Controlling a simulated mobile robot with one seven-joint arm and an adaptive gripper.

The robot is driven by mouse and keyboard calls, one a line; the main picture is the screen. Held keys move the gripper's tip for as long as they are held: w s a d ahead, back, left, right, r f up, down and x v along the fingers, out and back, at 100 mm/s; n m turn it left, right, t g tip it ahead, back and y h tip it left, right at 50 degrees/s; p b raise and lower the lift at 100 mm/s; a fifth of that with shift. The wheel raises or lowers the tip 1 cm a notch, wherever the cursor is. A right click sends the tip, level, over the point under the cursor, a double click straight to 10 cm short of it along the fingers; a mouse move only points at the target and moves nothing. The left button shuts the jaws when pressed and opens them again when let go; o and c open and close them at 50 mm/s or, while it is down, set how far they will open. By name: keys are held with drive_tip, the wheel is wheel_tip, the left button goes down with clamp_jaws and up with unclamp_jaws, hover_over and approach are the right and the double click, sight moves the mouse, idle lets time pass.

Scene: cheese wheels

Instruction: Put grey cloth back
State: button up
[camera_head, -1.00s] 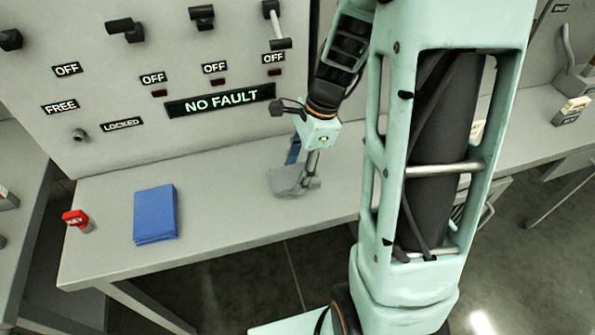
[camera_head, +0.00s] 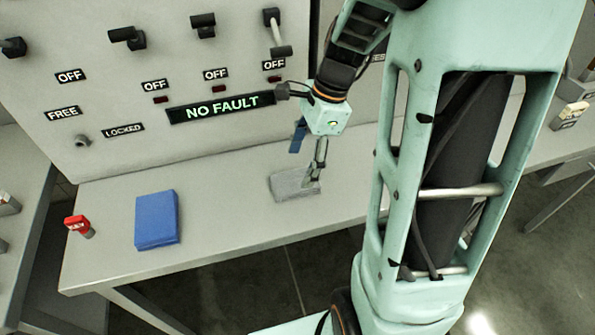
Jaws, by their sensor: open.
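The grey cloth (camera_head: 290,187) lies flat on the grey table, right of the middle of its top. My gripper (camera_head: 313,180) is at the cloth's right end, pointing down, with its fingers open. The fingertips are small in the picture, and I cannot tell whether they touch the cloth. A blue folded cloth (camera_head: 157,219) lies on the table to the left, well apart from the grey one.
A panel with levers and a "NO FAULT" display (camera_head: 221,106) stands behind the table (camera_head: 230,222). A red object (camera_head: 78,225) is at the table's left edge. The table between the two cloths is clear. My arm hides part of the right side.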

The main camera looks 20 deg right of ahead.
drive_tip(key=v, duration=0.7)
drive_tip(key=shift+f, duration=0.1)
